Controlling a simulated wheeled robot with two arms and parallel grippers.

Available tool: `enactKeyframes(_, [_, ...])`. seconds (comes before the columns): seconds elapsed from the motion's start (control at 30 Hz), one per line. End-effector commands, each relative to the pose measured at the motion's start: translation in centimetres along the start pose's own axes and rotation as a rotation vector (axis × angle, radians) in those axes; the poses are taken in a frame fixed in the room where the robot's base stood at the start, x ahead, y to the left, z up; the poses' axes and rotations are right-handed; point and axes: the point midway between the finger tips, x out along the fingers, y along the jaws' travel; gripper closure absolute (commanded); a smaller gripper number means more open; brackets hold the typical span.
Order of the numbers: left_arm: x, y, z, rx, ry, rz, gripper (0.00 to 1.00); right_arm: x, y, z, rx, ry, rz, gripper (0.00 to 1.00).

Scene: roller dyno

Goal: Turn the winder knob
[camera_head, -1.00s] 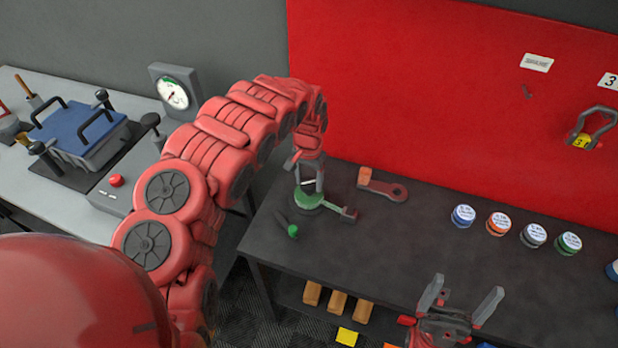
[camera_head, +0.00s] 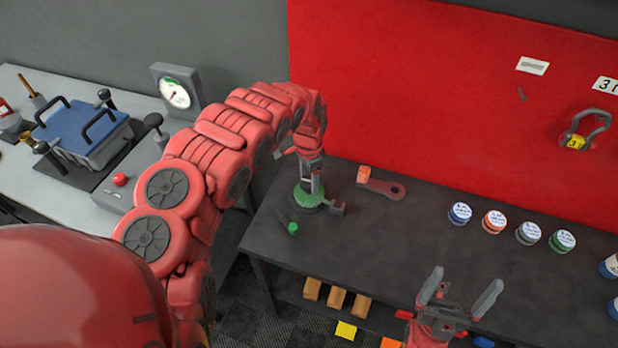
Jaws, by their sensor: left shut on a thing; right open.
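The winder (camera_head: 300,203) sits on the dark bench, a green round top on a dark base with a small dark block (camera_head: 337,208) at its right side. My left gripper (camera_head: 311,190) points down onto the green top and is shut on its knob, which the fingers mostly hide. A small green piece (camera_head: 293,228) shows just in front of the winder; whether it joins the winder is unclear. My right gripper (camera_head: 457,296) is open and empty at the bench's front edge.
Several lidded tins (camera_head: 494,221) stand further right. A gauge (camera_head: 175,93) and a blue-topped box (camera_head: 82,130) stand on the grey bench at left. The dark bench's middle is clear.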

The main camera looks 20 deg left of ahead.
Motion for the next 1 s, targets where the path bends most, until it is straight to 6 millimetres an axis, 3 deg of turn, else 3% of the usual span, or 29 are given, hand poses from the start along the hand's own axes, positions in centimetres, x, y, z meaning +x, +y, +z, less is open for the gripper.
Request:
enactKeyframes(0.37, [-0.1, -0.1, -0.1, 0.004, 0.003, -0.003, 0.89, 0.0, 0.0, 0.0, 0.000, 0.000, 0.000, 0.03])
enactKeyframes(0.4, [-0.1, -0.1, -0.1, 0.003, 0.003, -0.003, 0.28, 0.0, 0.0, 0.0, 0.000, 0.000, 0.000, 0.03])
enactKeyframes(0.53, [-0.1, -0.1, -0.1, 0.003, 0.002, -0.002, 0.05, 0.0, 0.0, 0.0, 0.000, 0.000, 0.000, 0.03])
enactKeyframes(0.83, [-0.1, 0.0, 0.0, 0.003, 0.001, -0.001, 0.03, 0.0, 0.0, 0.0, 0.000, 0.000, 0.000, 0.03])
enactKeyframes(1.0, [-1.0, -0.1, -0.1, 0.005, 0.001, -0.003, 0.03, -0.3, 0.0, 0.0, 0.000, 0.000, 0.000, 0.03])
